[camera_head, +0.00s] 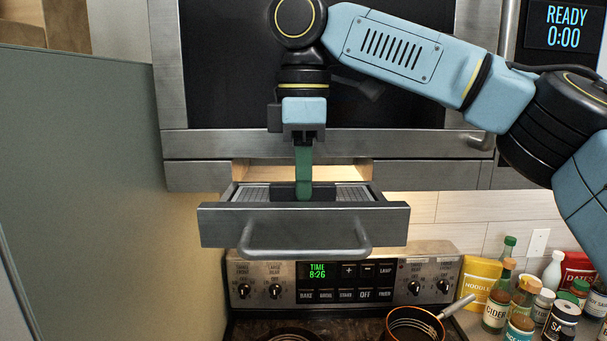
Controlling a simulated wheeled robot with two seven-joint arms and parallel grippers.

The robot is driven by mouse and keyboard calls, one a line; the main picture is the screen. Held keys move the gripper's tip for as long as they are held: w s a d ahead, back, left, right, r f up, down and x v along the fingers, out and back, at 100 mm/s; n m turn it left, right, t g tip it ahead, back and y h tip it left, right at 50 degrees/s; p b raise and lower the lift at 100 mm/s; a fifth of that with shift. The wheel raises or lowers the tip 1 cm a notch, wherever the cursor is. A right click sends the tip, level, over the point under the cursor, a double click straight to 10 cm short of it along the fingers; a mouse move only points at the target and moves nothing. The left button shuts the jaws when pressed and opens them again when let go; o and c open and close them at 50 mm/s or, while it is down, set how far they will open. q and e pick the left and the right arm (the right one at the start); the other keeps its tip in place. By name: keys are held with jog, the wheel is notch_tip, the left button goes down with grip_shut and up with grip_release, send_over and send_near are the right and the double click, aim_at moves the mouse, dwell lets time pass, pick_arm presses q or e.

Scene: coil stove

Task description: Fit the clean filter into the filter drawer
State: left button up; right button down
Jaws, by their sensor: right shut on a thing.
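The filter drawer (227,217) is pulled out below the microwave and has a grey front with a bar handle. A flat, light grey mesh panel, which looks like the filter (352,194), lies within the drawer's walls. I cannot tell whether it is fully seated. A green upright strip (304,172) rises from a dark piece at the middle of the mesh. My right gripper (303,140) points down above the drawer, shut on the strip's top. The drawer front hides the mesh's near edge. My left gripper is not in view.
The microwave (225,60) is just behind my right arm. Below the drawer is a coil stove with a control panel (345,282) and a pan (415,325). Several bottles and jars crowd the lower right. A grey-green panel (80,170) stands at the left.

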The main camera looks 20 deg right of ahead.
jog(key=shift+s+a, duration=0.1)
jog(key=c, duration=1.5)
grip_release()
jog(key=shift+f, duration=0.1)
jog(key=shift+o, duration=0.2)
notch_tip(320, 180, up, 12)
jog(key=shift+r, duration=0.2)
